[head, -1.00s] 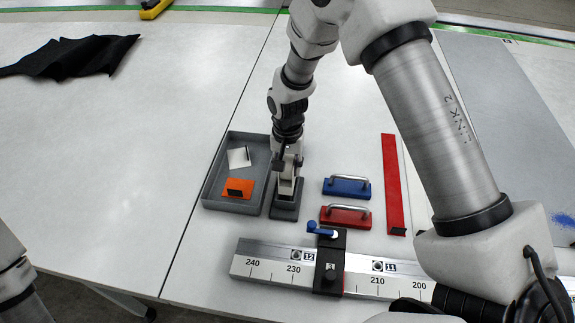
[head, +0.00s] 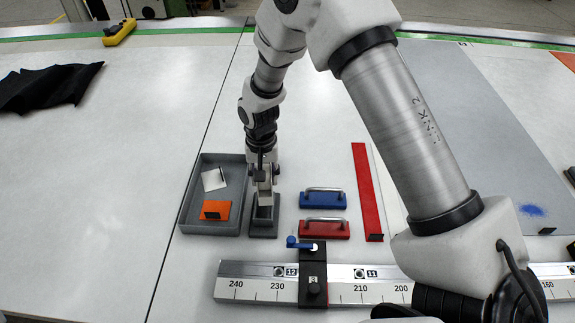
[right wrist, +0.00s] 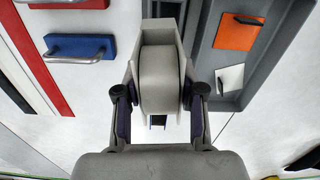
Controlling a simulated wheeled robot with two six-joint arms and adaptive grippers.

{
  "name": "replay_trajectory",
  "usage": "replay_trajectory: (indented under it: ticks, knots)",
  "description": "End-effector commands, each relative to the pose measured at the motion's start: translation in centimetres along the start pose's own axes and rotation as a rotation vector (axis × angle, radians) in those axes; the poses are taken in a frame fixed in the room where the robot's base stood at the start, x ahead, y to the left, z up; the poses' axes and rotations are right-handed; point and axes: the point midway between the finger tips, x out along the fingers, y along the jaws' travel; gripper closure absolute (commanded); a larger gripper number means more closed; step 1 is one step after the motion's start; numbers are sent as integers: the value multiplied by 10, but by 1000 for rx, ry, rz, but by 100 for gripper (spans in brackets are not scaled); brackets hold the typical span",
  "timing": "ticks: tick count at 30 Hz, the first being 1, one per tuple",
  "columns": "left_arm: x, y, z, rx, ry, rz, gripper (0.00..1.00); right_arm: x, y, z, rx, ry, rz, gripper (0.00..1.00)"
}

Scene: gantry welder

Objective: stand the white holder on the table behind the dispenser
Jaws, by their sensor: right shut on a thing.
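The white holder (head: 214,179), a small white plate with a dark upright edge, lies in the grey tray (head: 184,207); it also shows in the right wrist view (right wrist: 231,78). The grey dispenser (head: 264,229), with a dark base and a pale rounded body (right wrist: 160,80), stands just right of the tray. My right gripper (head: 264,183) is over the dispenser from above, its fingers (right wrist: 160,104) shut on both sides of the pale body. The dispenser's base looks down on the table. My left gripper is not in view.
An orange plate (head: 221,208) lies in the tray by the white holder. Blue (head: 323,201) and red (head: 324,231) handled blocks and a red strip (head: 367,190) are to the right. A ruler rail (head: 345,293) is in front.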

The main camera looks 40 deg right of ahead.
Motion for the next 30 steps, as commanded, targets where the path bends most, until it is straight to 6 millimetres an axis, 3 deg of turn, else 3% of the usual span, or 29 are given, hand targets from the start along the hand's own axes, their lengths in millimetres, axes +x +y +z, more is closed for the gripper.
replay_trajectory:
  ticks: [5, 12, 15, 20, 23, 30]
  knots:
    - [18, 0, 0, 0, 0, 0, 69, -12, 13, -47, -40, 5, -7, 100]
    - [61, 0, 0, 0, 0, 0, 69, -20, 70, -134, 10, 6, -5, 100]
    - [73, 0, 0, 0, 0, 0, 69, -18, 92, -157, 56, 4, -3, 100]
    - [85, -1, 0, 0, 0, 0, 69, -5, 110, -166, 101, 1, 0, 100]
    - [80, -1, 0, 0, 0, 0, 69, 4, 111, -166, 103, 1, 2, 100]
    - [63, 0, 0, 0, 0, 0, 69, 50, 111, -165, 103, 0, 2, 100]
